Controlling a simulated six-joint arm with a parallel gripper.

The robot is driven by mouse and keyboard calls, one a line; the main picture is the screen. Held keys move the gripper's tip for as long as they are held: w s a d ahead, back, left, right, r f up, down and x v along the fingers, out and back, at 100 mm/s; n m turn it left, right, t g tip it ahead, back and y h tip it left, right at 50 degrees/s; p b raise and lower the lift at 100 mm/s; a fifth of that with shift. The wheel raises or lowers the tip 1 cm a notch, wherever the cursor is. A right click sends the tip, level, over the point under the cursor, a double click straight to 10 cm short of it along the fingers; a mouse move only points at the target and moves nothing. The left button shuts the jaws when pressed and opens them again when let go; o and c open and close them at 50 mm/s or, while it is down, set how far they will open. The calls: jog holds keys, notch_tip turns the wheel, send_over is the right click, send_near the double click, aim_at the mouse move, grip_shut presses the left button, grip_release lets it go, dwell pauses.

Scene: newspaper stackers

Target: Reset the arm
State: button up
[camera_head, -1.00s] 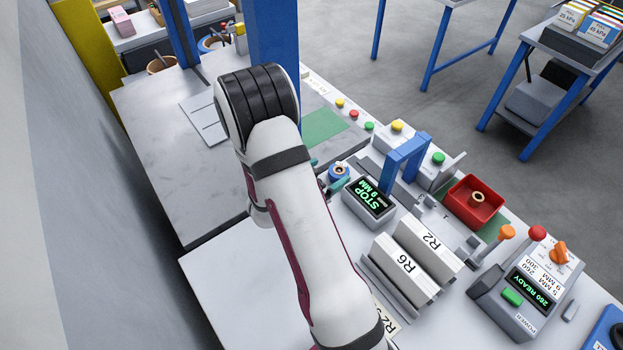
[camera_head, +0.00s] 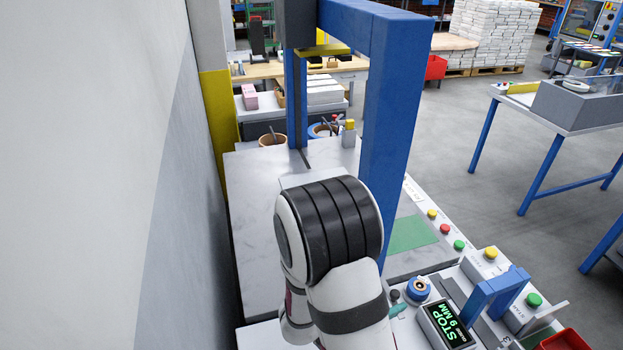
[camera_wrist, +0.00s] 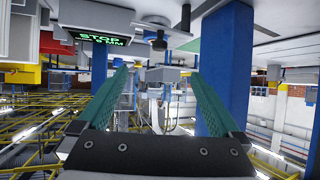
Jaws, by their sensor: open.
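My gripper (camera_wrist: 155,105) shows in the wrist view with two green fingers spread wide apart. It is open, with nothing between the fingers. The wrist picture looks upside down, with the bench top along its upper edge. In the head view my white arm with black ribbed bands rises at the lower middle and hides part of the bench. Only a small teal tip of the gripper (camera_head: 398,310) shows beside the arm, near the round blue-rimmed part (camera_head: 419,289).
A display reading STOP 9 MM (camera_head: 449,325) and a small blue arch (camera_head: 495,290) stand right of my arm. A tall blue frame (camera_head: 392,125) rises behind it. Coloured buttons (camera_head: 445,228) line the bench edge.

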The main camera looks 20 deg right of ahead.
jog(key=w+a+r+n+t+y, duration=0.1)
jog(key=w+a+r+t+y, duration=0.15)
jog(key=w+a+y, duration=0.45)
jog(key=s+a+r+n+y, duration=0.2)
jog(key=s+a+r+y, duration=0.15)
jog(key=a, duration=0.35)
jog(key=s+a+r+n+y, duration=0.2)
jog(key=s+a+n+y, duration=0.15)
jog(key=a, duration=0.25)
jog(key=s+r+n+g+h, duration=0.1)
jog(key=s+g, duration=0.6)
jog(key=s, duration=1.4)
notch_tip(320, 180, up, 2)
jog(key=shift+d+r+n, duration=0.1)
jog(key=shift+d+n, duration=0.2)
jog(key=shift+n, duration=0.35)
